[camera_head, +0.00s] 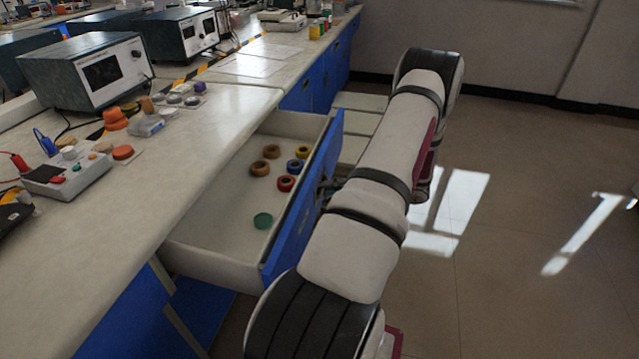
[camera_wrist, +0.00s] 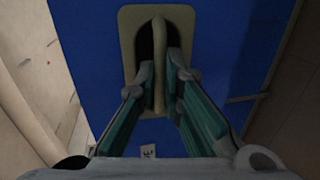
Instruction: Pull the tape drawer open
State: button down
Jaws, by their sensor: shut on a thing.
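The tape drawer (camera_head: 222,222) stands pulled out from under the bench, with its blue front (camera_head: 302,208) well away from the bench edge. Several rolls of tape, brown, blue, yellow, red and green, lie on its pale floor; a red roll (camera_head: 286,183) is near the front. In the wrist view the blue front (camera_wrist: 92,50) carries a beige recessed handle (camera_wrist: 159,50) with an upright bar. My gripper (camera_wrist: 159,88) is shut on this bar, one finger on each side. In the head view my arm mostly hides the gripper and handle.
The bench top (camera_head: 190,165) holds grey instruments (camera_head: 88,68), a small control box (camera_head: 66,176) and loose coloured parts. Further pale drawers or shelves (camera_head: 358,102) show behind my arm. The floor (camera_head: 520,180) to the right is clear.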

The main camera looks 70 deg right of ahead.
jog(key=shift+s, duration=0.1)
jog(key=c, duration=2)
grip_release()
jog(key=v, duration=1.2)
jog(key=shift+s+d, duration=0.1)
